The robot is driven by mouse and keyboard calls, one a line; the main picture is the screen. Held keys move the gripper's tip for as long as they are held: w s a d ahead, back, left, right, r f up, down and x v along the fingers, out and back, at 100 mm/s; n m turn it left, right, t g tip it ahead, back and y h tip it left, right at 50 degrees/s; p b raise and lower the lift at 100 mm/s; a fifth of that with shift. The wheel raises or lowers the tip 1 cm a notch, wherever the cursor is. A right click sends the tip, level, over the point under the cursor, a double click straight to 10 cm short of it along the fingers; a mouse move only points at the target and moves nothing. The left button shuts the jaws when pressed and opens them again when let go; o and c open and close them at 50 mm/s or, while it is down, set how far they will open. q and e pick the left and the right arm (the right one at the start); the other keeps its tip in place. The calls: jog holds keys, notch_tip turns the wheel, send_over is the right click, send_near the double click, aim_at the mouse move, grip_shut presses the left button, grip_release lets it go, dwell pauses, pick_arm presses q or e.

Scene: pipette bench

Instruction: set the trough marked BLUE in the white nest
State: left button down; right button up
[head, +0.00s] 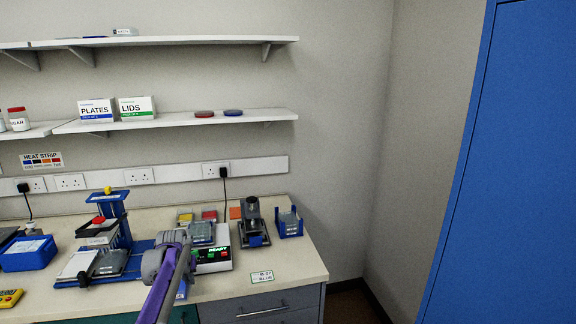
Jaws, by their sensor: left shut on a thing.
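My left gripper (174,246) is grey and reaches over the bench from the front on a purple arm link. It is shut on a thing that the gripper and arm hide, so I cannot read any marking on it. No trough marked BLUE can be made out. My right gripper is not in view.
A blue stand (115,209) with a yellow knob rises left of the gripper. A blue tray (28,254) is at far left. Small red (209,214) and yellow (185,216) pieces, a dark instrument (251,219) and a blue holder (289,222) stand behind. The front right bench is mostly clear.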

pick_arm(q)
jog(key=s+d+f, duration=0.4)
jog(key=s, duration=0.4)
jog(key=s+d+f+m, duration=0.1)
jog(key=s+d+f, duration=0.3)
jog(key=s, duration=0.5)
jog(key=s+d+f+m, duration=0.1)
jog(key=s+d+f, duration=0.3)
jog(key=s, duration=0.5)
jog(key=shift+s+d+f+h, duration=0.25)
jog(key=shift+d+f+h, duration=0.05)
jog(key=shift+d, duration=0.95)
jog(key=shift+a, duration=0.1)
